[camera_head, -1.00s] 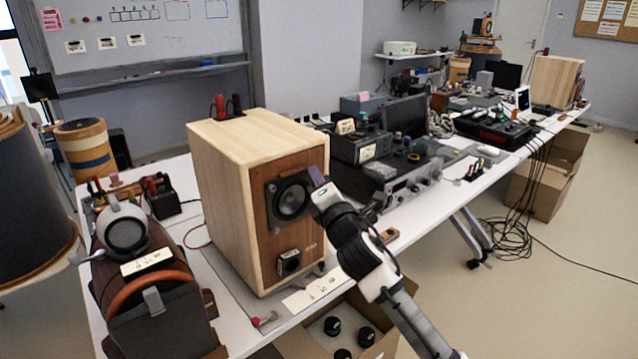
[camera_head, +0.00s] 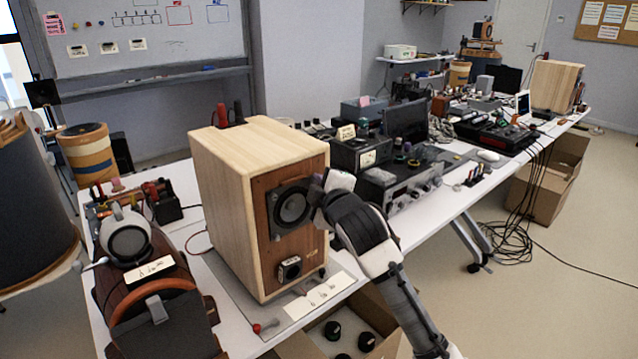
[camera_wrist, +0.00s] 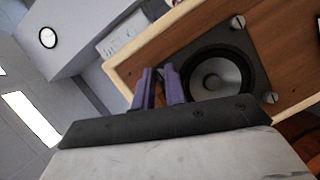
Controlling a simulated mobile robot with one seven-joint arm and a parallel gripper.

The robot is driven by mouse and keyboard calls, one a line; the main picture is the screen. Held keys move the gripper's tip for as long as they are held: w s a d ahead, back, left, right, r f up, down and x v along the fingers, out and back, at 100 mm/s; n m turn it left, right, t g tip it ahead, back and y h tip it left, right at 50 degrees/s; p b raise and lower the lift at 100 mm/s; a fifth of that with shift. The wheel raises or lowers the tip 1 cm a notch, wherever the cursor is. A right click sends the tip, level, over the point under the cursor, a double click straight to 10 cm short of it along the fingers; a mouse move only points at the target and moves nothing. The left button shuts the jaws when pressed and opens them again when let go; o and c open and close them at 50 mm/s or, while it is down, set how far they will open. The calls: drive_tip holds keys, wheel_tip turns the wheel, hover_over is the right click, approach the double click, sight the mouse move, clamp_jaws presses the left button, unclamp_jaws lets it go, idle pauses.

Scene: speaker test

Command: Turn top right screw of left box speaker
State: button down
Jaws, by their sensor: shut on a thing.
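The left box speaker (camera_head: 222,215) is a pale wooden cabinet with a brown front panel and a dark round driver (camera_head: 291,208). My gripper (camera_wrist: 167,88), with purple fingers, is at the upper right of the driver's frame, closed around the top right screw. The screw itself is mostly hidden between the fingers. In the head view my wrist covers this corner. In the wrist view, two other slotted silver screws show on the driver's frame, one upper (camera_wrist: 237,22) and one lower right (camera_wrist: 270,97); neither is touched.
The speaker stands on a white table (camera_head: 234,322). A brown device with a curved handle (camera_head: 155,310) is at its left, and electronics (camera_head: 400,180) lie behind my arm. An open cardboard box (camera_head: 384,345) is below the table edge.

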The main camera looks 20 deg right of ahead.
drive_tip(key=m+g+y+p, duration=0.1)
drive_tip(key=m+y+p, duration=0.1)
drive_tip(key=m+p, duration=0.1)
drive_tip(key=m+g+y+p, duration=0.1)
drive_tip(key=m+y+p, duration=0.1)
drive_tip(key=m+p, duration=0.1)
drive_tip(key=m+g+y+p, duration=0.2)
drive_tip(key=m+p, duration=0.1)
drive_tip(key=m, duration=0.2)
drive_tip(key=shift+w+d+r+m, duration=0.2)
drive_tip(key=shift+d+r+m, duration=0.05)
drive_tip(key=shift+d+m, duration=0.1)
drive_tip(key=m+y+p, duration=0.2)
drive_tip(key=m, duration=0.1)
drive_tip(key=shift+d+f+g, duration=0.15)
drive_tip(key=shift+g, duration=0.15)
drive_tip(key=shift+y, duration=0.3)
idle(0.4)
drive_tip(key=c, duration=1.7)
unclamp_jaws()
drive_tip(key=b+v, duration=0.4)
drive_tip(key=v, duration=0.9)
drive_tip(key=shift+s+d, duration=0.2)
drive_tip(key=shift+s, duration=0.15)
